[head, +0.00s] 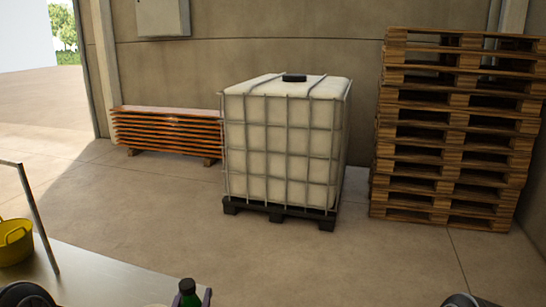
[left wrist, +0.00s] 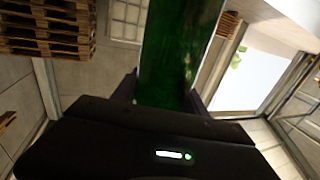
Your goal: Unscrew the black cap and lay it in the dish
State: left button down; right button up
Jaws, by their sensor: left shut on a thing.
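A green bottle (head: 189,299) shows at the bottom edge of the head view, with a small dark cap (head: 187,285) on its top. Most of the bottle is cut off by the frame. My left gripper (head: 193,301) is shut on the bottle, with dark fingers on either side of it. In the left wrist view the green bottle (left wrist: 178,50) stands out from between the fingers of the left gripper (left wrist: 165,92), its cap out of frame. I cannot make out a dish. My right gripper is not in view.
Beyond are a caged white tank (head: 282,150) with a black lid (head: 294,78), orange stacked boards (head: 165,131) and stacked pallets (head: 450,140). Floor between is clear.

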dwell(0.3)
pick_arm(q)
jog(key=s+d+f+m+g+h, duration=0.2)
jog(key=s+d+f+m+h, duration=0.1)
jog(key=d, duration=0.4)
jog(key=s+d+f+m+g+h, duration=0.2)
jog(key=s+d+f+m+h, duration=0.1)
jog(key=s+d+m+h, duration=0.2)
jog(key=s+d+h, duration=0.2)
jog(key=d+h, duration=0.1)
jog(key=shift+s+d+f+h, duration=0.25)
jog(key=shift+s+f+h, duration=0.05)
jog(key=shift+f, duration=0.05)
